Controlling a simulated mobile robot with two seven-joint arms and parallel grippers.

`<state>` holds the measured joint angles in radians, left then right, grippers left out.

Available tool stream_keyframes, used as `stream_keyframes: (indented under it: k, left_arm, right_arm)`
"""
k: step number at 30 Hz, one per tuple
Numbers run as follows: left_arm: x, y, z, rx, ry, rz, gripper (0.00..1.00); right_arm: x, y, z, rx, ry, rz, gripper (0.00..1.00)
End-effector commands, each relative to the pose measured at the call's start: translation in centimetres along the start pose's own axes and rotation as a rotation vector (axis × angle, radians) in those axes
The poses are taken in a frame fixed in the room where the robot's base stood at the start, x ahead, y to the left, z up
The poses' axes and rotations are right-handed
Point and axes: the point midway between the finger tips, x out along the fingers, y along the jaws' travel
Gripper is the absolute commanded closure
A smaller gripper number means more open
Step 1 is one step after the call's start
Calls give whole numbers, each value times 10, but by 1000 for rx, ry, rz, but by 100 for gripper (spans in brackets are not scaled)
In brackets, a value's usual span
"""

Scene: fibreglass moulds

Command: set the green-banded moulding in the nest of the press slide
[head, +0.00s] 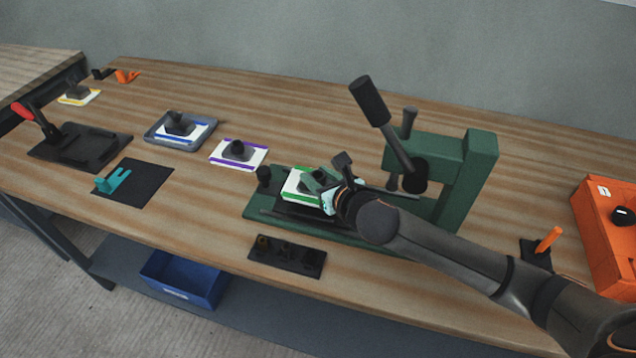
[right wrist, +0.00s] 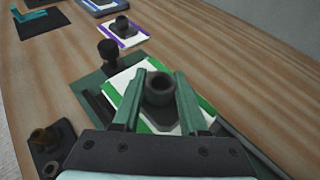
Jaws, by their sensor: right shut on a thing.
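The green-banded moulding (head: 296,188) is a white plate with green bands and a dark grey boss. It lies on or just above the slide of the green press (head: 451,172); I cannot tell if it is fully down in the nest, which it hides. In the right wrist view the moulding (right wrist: 143,74) shows between and ahead of the fingers. My right gripper (head: 326,184) is shut on its boss, with one finger on each side, also seen in the right wrist view (right wrist: 158,95). My left gripper is not in view.
A purple-banded moulding (head: 257,161) lies left of the press and a blue-banded one (head: 190,140) sits in a tray. A dark block with holes (head: 287,256) lies at the front edge. The press lever (head: 370,102) stands above the slide. An orange box (head: 604,225) is at right.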

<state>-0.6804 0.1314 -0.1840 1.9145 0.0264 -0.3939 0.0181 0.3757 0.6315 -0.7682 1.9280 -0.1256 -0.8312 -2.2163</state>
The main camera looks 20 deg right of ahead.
Motion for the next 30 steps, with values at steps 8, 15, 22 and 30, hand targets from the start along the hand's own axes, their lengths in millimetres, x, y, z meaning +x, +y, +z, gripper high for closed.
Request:
stream_keyframes:
  k: [8, 15, 22, 30]
  left_arm:
    - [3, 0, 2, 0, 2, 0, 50]
    - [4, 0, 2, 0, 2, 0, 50]
    - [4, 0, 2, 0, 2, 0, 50]
    - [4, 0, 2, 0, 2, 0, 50]
  right_arm:
    - [8, 0, -20, 0, -3, 0, 100]
    - [9, 0, -23, -1, -1, 0, 100]
    - [10, 0, -27, -1, 1, -2, 44]
    - [10, 0, -27, 0, 1, -1, 27]
